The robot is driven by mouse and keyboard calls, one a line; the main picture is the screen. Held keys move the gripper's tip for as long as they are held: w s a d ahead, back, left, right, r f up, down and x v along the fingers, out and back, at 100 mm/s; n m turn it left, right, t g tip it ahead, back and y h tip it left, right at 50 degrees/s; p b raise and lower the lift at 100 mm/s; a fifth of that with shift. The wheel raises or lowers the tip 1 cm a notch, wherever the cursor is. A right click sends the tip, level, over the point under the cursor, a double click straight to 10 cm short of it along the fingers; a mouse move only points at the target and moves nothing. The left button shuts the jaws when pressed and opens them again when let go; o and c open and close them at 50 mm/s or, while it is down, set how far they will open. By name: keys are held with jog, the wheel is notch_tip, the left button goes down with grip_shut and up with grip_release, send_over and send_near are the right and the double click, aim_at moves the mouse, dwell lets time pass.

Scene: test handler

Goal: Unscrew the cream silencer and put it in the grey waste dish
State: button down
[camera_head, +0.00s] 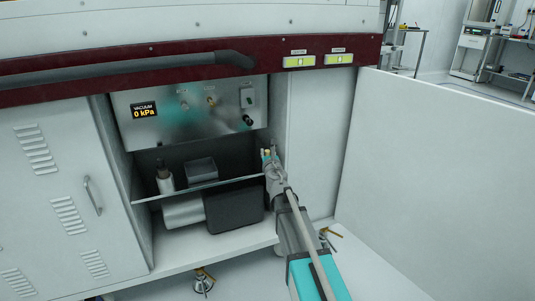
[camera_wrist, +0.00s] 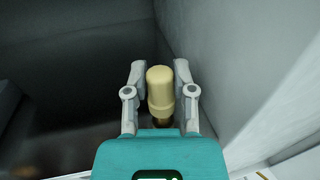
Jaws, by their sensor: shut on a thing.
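The cream silencer (camera_wrist: 160,85) is between the two fingers of my gripper (camera_wrist: 160,82) in the wrist view. It is a rounded cylinder with a darker brass-coloured end towards my palm. My gripper is shut on it, and I see no fitting joined to its free end. In the head view my gripper (camera_head: 268,154) is at the right side of the open cabinet bay, below the instrument panel, with only a small bit of cream showing. A grey box-like container (camera_head: 202,170) stands on the bay shelf to the left; I cannot tell if it is the waste dish.
The panel (camera_head: 185,110) above has a display reading 0 kPa, knobs and a brass fitting (camera_head: 211,101). A pale bottle with a dark top (camera_head: 165,178) stands on the shelf (camera_head: 200,187). The bay's right wall is close beside my gripper.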

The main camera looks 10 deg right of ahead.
jog(key=c, duration=0.7)
grip_release()
jog(key=shift+a+m+h, duration=0.1)
jog(key=shift+m+h, duration=0.3)
jog(key=shift+h, duration=0.2)
jog(key=shift+w+m+g+h, duration=0.1)
jog(key=shift+m+g+h, duration=0.3)
jog(key=shift+m+h, duration=1.15)
jog(key=shift+m+g+h, duration=0.25)
jog(key=shift+g+h, duration=0.15)
jog(key=shift+h, duration=0.85)
jog(key=shift+m+g+h, duration=0.3)
jog(key=shift+m+h, duration=0.1)
jog(key=shift+h, duration=0.1)
